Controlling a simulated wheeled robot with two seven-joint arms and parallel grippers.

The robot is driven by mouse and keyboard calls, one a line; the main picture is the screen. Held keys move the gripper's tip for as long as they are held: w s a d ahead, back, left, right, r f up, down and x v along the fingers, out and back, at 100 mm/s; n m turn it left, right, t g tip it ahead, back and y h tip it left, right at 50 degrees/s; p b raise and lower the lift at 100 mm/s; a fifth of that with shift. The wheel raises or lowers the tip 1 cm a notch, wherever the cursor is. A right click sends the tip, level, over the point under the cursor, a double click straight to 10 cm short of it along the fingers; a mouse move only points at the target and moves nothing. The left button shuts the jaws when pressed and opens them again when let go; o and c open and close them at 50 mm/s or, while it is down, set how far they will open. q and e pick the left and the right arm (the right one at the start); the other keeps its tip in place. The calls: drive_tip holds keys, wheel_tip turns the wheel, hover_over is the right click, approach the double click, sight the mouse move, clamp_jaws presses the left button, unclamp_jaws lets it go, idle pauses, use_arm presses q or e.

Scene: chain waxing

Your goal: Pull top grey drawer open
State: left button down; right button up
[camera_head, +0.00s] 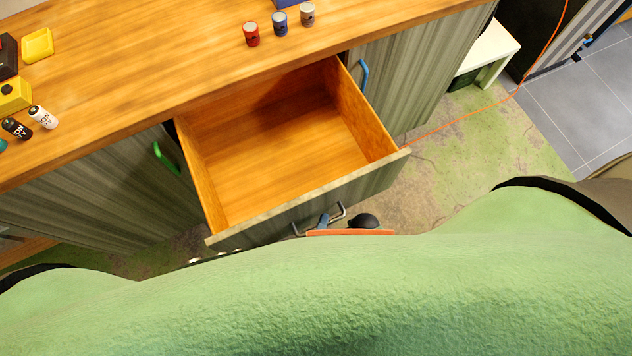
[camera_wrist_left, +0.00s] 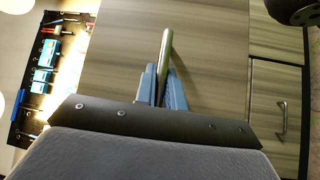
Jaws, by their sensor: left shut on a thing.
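The top grey drawer (camera_head: 318,200) stands far out from the counter in the head view. Its wooden inside is bare and empty. A metal bar handle (camera_head: 340,212) is on its front, and the handle (camera_wrist_left: 166,52) also shows upright in the left wrist view. My left gripper (camera_head: 323,220) is at the handle, mostly hidden behind my green body. In the left wrist view its blue fingers (camera_wrist_left: 162,86) are shut around the handle. My right gripper is not in view.
The wooden counter (camera_head: 150,60) carries red, blue and grey cups, small bottles and yellow boxes. Cabinet doors with a green handle (camera_head: 167,158) and a blue handle (camera_head: 364,76) flank the drawer. An orange cable (camera_head: 470,114) runs at the right. My body is close to the drawer front.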

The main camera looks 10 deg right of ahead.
use_arm(q)
drive_tip(key=shift+s, duration=0.15)
drive_tip(key=c, duration=1.5)
unclamp_jaws()
